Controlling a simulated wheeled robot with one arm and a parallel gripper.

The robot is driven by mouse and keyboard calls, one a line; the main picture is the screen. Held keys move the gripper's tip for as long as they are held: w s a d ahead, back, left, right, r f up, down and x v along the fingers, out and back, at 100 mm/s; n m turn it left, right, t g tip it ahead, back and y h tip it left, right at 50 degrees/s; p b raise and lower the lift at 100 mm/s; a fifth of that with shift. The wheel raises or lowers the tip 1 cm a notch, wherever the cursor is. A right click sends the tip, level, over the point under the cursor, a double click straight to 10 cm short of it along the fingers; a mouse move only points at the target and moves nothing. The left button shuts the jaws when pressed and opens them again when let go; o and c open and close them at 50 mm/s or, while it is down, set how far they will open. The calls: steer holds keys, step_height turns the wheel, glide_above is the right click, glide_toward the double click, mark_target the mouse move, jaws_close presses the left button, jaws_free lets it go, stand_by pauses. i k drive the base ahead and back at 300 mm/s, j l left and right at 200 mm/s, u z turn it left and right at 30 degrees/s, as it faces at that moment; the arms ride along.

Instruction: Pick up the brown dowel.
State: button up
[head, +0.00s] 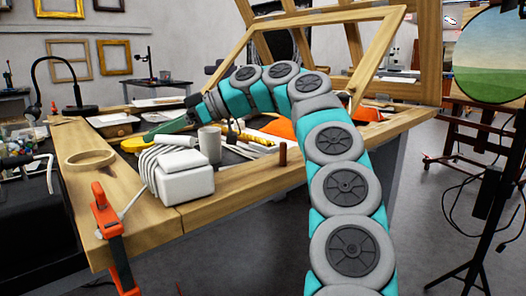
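The brown dowel (282,153) is a short, dark brown cylinder. It stands upright on the wooden front border of the workbench (235,186), just left of my arm. My arm rises from the lower right, arches over the bench and bends down to the left. My gripper (193,109) is at its far end, small and dark, above the back of the bench. It is well to the left of and behind the dowel, apart from it. Its fingers are too small and unclear to show whether they are open.
A white box-like device (183,177), a grey mug (209,145) and a wooden ring (90,159) stand left of the dowel. An orange clamp (107,225) grips the bench's front corner. A large wooden frame (393,45) rises behind my arm. Bare wood lies around the dowel.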

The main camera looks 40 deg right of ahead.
mark_target(283, 145)
steer(key=z, duration=1.1)
